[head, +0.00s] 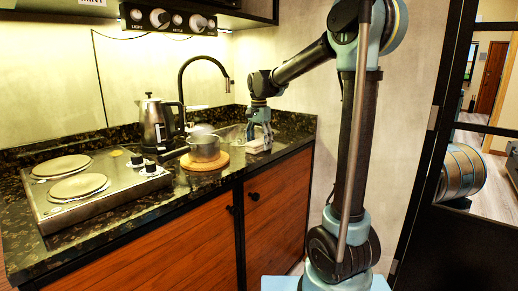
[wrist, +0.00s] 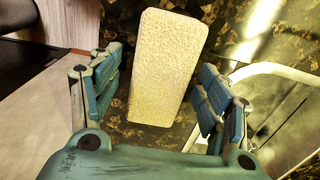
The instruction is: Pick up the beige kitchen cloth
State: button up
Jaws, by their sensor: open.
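The beige kitchen cloth (wrist: 166,62) fills the middle of the wrist view as a pale, rough-textured rectangular block on the dark speckled counter. My gripper (wrist: 158,88) is open, with one blue-padded finger on each side of the cloth and visible gaps between. Whether the fingertips touch the counter cannot be told. In the head view my gripper (head: 259,138) points down at the right end of the counter, and a small pale part of the cloth (head: 253,150) shows beneath it.
A sink (head: 233,133) with a black curved faucet (head: 183,88) lies beside the gripper; its rim (wrist: 270,70) is close to the right finger. A pot (head: 204,149) on a round wooden board (head: 205,162), a kettle (head: 156,124) and a two-plate hob (head: 98,186) stand to the left.

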aim_at(259, 141)
jog(key=c, duration=1.3)
jog(key=shift+r, duration=0.15)
notch_tip(259, 141, up, 10)
jog(key=shift+f, duration=0.1)
